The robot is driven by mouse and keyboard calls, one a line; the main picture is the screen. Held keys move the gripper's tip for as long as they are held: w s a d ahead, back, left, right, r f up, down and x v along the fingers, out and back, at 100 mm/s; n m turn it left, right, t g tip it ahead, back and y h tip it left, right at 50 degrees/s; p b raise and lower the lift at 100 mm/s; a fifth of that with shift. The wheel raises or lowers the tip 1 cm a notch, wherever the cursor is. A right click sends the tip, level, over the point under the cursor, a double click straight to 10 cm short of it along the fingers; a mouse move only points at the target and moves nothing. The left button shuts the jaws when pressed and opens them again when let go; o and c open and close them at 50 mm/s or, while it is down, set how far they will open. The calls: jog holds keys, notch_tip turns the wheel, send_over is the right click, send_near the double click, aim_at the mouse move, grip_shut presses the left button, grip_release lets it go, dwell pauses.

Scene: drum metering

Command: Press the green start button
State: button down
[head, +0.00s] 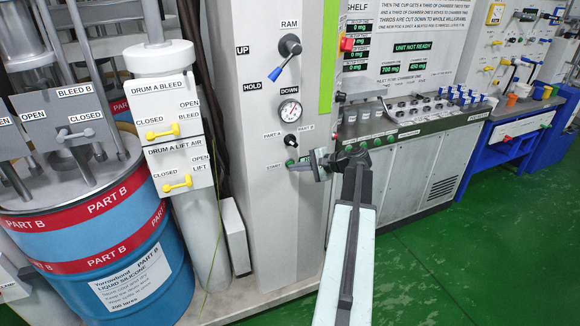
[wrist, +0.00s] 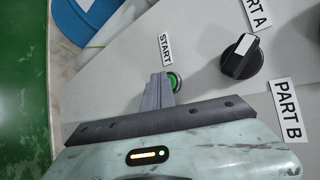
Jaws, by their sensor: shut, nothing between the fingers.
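The green start button (wrist: 175,83) sits in a dark ring on the grey panel, beside the START label (wrist: 165,47), in the wrist view. My gripper (wrist: 161,77) is shut and empty, its fingertips right at the button and overlapping its left edge in the picture. Whether the tips touch the button I cannot tell. In the head view my gripper (head: 293,164) reaches the grey column at the START label (head: 273,167). The button is mostly hidden there by the fingers.
A black PART A/PART B selector (wrist: 240,57) is close to the button; it also shows in the head view (head: 290,141). A blue drum (head: 115,270) stands at left. Green floor (head: 470,260) is clear at right.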

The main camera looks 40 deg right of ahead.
jog(key=shift+s+a, duration=0.3)
jog(key=shift+s, duration=0.45)
jog(key=shift+s, duration=0.1)
jog(key=s, duration=0.1)
jog(key=s+a, duration=0.1)
jog(key=s, duration=0.2)
jog(key=shift+s+a, duration=0.25)
jog(key=shift+a, duration=0.15)
dwell(0.5)
